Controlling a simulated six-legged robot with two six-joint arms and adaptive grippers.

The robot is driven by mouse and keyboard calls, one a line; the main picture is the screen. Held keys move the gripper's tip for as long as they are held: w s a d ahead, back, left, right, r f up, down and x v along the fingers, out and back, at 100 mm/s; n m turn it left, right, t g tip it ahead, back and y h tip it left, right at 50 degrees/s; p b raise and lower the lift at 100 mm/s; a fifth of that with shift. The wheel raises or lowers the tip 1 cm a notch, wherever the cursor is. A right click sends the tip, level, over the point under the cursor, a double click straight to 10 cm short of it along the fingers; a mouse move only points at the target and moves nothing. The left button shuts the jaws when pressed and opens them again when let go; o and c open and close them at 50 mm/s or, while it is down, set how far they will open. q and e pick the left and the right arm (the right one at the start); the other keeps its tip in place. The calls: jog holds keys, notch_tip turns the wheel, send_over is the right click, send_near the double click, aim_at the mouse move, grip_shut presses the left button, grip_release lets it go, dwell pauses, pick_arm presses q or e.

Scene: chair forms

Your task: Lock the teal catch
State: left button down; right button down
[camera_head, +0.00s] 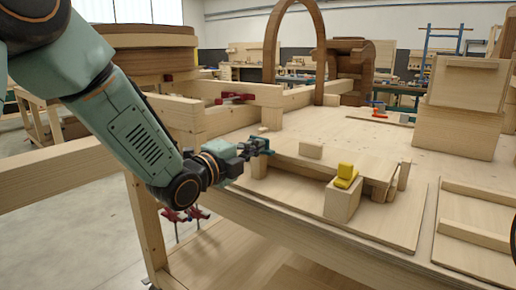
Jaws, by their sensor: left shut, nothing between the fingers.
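My left arm reaches in from the left, and my left gripper (257,147) is shut and empty at the left end of a low wooden form (355,161) on the bench. Dark teal parts show at the gripper's tip. I cannot tell whether any of them belong to the teal catch, or whether the gripper touches it. A yellow catch (346,173) sits on a wooden block (341,201) at the form's near right corner. My right gripper is not in view.
The wooden bench (285,222) has its front edge below the form. A tall wooden box (466,100) stands at the right, and a framed panel (480,228) lies at front right. Red clamps (234,98) and a wooden arch (272,45) are behind. The bench right of the form is partly clear.

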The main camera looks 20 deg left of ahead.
pick_arm(q)
jog(key=shift+w+d, duration=0.2)
jog(key=shift+w, duration=0.5)
